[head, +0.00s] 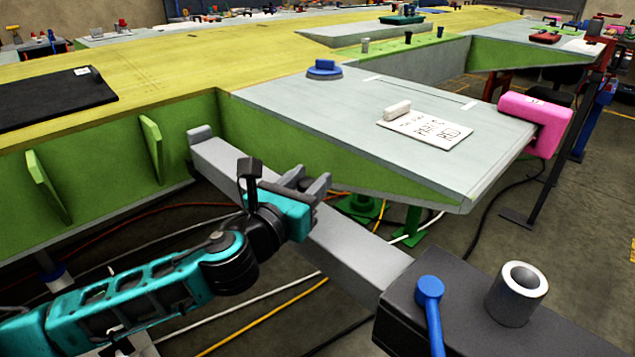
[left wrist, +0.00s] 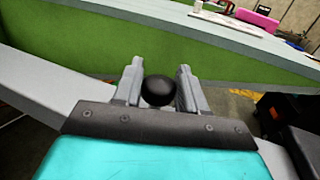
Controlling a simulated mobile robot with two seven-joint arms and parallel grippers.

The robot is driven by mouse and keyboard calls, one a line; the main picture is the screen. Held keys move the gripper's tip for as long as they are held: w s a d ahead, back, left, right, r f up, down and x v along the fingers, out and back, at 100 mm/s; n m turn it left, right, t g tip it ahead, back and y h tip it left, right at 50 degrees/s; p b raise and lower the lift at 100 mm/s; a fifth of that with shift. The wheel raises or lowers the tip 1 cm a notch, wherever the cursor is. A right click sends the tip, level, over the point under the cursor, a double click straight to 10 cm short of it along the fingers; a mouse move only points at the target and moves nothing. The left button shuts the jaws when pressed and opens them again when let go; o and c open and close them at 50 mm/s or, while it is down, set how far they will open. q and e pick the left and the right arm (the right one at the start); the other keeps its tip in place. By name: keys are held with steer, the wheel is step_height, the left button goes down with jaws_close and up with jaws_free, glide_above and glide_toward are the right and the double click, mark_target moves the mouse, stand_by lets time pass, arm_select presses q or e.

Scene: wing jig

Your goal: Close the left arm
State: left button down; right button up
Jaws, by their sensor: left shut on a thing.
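The jig's left arm is a long grey beam (head: 352,257) running from a dark block at lower right toward the green wing edge at upper left. Its far end has a small upright grey block (head: 200,133) close to the green face. My left gripper (head: 318,183) is over the beam's middle, in front of the wing. In the left wrist view its two grey fingers (left wrist: 158,85) are shut on a round black knob (left wrist: 158,92). The beam passes behind at left in that view (left wrist: 62,92). The knob is hidden in the head view. My right gripper is out of view.
The dark block (head: 470,325) carries a blue-handled lever (head: 430,291) and a grey hollow cylinder (head: 516,295). Cables cross the floor.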

arm_select(q)
steer(key=w+a, duration=0.2)
steer(key=shift+w+a+p, duration=0.3)
steer(key=shift+w+a, duration=0.05)
steer(key=shift+a, duration=0.15)
steer(key=c, duration=0.7)
jaws_free()
steer(key=shift+w, duration=0.1)
steer(key=shift+s, duration=0.25)
steer(key=v, duration=1.2)
steer(key=shift+s+a, duration=0.15)
steer(key=shift+s, duration=0.05)
